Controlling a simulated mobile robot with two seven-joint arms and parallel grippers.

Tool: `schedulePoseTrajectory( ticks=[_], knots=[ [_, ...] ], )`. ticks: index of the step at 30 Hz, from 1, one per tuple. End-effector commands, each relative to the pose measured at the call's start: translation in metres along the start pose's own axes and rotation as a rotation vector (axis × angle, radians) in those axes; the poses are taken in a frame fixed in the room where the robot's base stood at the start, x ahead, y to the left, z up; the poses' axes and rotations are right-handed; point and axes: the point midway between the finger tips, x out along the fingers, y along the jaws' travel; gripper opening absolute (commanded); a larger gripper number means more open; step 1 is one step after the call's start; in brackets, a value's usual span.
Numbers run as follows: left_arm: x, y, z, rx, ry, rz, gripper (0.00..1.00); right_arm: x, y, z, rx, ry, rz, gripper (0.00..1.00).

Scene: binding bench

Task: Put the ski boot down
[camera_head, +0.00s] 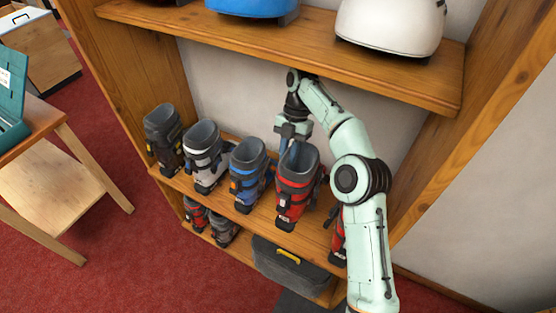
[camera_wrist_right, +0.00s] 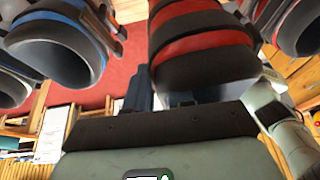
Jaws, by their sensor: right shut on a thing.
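A red and black ski boot (camera_head: 296,196) is upright at the middle shelf (camera_head: 232,208), right of a blue boot (camera_head: 248,178). My right gripper (camera_head: 290,143) is behind its cuff, shut on it. I cannot tell whether the sole touches the shelf. In the right wrist view the red boot (camera_wrist_right: 205,45) fills the upper middle, close to the gripper (camera_wrist_right: 165,95), with the blue boot (camera_wrist_right: 58,48) to its left. My left gripper is not in view.
A white boot (camera_head: 206,160) and a dark boot (camera_head: 163,140) stand farther left. Another red boot (camera_head: 337,238) is partly hidden by my right arm. The upper shelf (camera_head: 280,52) with helmets is above. A dark case (camera_head: 290,268) sits below.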

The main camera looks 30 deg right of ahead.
Motion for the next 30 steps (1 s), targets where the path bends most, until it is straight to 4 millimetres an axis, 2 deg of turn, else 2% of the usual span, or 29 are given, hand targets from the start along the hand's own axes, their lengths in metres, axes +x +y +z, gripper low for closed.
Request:
schedulePoseTrajectory(
  ticks=[3, 11, 19, 30],
  knots=[
    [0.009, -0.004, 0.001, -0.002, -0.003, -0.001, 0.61, 0.019, 0.000, 0.007, 0.001, 0.001, 0.000, 0.00],
    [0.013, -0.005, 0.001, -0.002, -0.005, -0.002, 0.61, 0.033, 0.002, 0.013, 0.001, 0.000, 0.002, 0.00],
    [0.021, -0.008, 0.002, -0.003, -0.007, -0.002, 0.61, 0.061, 0.003, 0.025, 0.002, 0.000, 0.002, 0.00],
    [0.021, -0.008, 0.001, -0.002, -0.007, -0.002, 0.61, 0.065, 0.004, 0.027, 0.002, -0.001, 0.004, 0.00]
  ],
)
